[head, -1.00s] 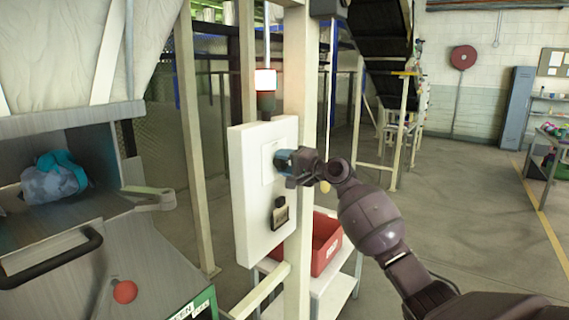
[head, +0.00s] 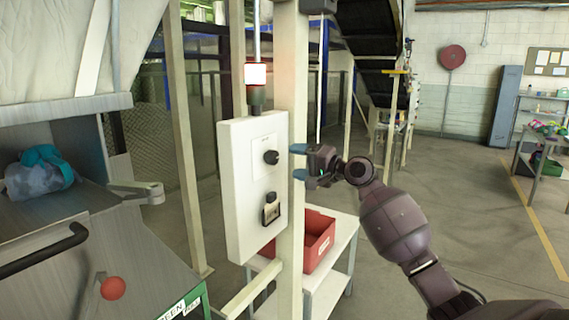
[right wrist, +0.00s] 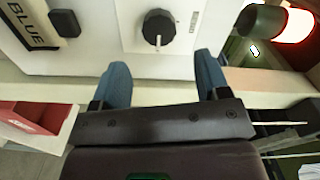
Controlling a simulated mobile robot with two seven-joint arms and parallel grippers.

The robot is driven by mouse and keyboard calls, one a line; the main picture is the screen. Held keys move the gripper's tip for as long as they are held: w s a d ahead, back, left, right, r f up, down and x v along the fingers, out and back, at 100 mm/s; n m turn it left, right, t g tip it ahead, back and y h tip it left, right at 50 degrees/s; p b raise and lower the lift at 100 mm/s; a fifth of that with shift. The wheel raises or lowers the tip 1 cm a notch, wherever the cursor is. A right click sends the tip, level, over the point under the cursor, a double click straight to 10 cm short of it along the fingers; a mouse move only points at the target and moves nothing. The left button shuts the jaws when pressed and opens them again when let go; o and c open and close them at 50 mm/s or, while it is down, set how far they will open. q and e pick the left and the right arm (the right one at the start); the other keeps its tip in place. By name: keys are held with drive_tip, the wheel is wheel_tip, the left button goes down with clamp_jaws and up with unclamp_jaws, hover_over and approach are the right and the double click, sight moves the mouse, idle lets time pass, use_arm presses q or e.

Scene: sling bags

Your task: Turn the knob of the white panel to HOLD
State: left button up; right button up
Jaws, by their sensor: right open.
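The white panel (head: 240,200) is fixed to a cream post. Its round black knob (head: 271,157) sits on the upper part, in front of a white label plate. In the right wrist view the knob (right wrist: 158,28) has a pale pointer line, and small markings on the plate are too small to read. My right gripper (head: 298,161) is open and empty, to the right of the knob and apart from it. In the right wrist view its two blue fingers (right wrist: 162,80) stand apart, with the knob beyond and between them. My left gripper is not in view.
Below the knob is a black part (head: 271,208) on the panel; a "BLUE" tag (right wrist: 30,22) shows in the right wrist view. A lamp (head: 256,75) stands above the panel. A red bin (head: 318,240) sits on a white table behind. A metal chute holds a bag (head: 40,172) at left.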

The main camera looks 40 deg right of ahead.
drive_tip(key=v, duration=0.3)
drive_tip(key=shift+s, duration=0.1)
idle(0.6)
drive_tip(key=s+a+f+n+h, duration=0.2)
drive_tip(key=a+f+n, duration=0.15)
drive_tip(key=f, duration=0.45)
drive_tip(key=s+a+f+n+h, duration=0.2)
drive_tip(key=f+n, duration=0.2)
drive_tip(key=f, duration=0.4)
drive_tip(key=s+a+f+n+h, duration=0.2)
drive_tip(key=a+f+n+h, duration=0.15)
drive_tip(key=f, duration=0.55)
drive_tip(key=s+a+f+g, duration=0.1)
drive_tip(key=s+a+f, duration=0.3)
drive_tip(key=s+f, duration=0.3)
drive_tip(key=s+a+f+g, duration=0.2)
drive_tip(key=s+a+f, duration=0.1)
drive_tip(key=s+f, duration=0.4)
drive_tip(key=s+a+f+g+b, duration=0.1)
drive_tip(key=s+a+f+g, duration=0.1)
drive_tip(key=s+a+f, duration=0.2)
drive_tip(key=s+f, duration=0.3)
drive_tip(key=s, duration=0.2)
drive_tip(key=shift+s+a+f+n, duration=0.2)
drive_tip(key=shift+s+a+n, duration=0.05)
drive_tip(key=shift+a+n, duration=0.05)
